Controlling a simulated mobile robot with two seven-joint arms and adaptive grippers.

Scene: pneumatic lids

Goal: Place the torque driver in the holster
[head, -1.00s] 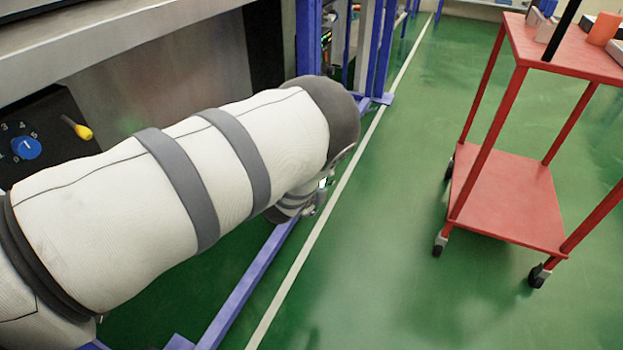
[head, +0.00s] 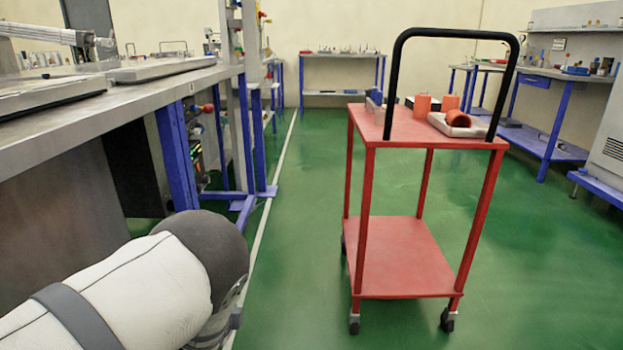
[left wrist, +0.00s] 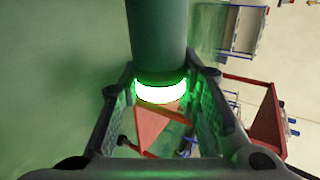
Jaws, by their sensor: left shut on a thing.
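My left gripper (left wrist: 158,82) is shut on a dark grey-green cylinder (left wrist: 158,38) with a glowing white-green ring, which looks like the torque driver. The cylinder runs out of the top of the left wrist view, so its far end is hidden. In the head view my left arm fills the lower left corner, and its gripper and the driver do not show. I cannot pick out the holster for certain in either view. My right gripper is not in view.
A long grey workbench (head: 60,125) runs along the left. Other benches stand behind. Green floor is clear around the trolley.

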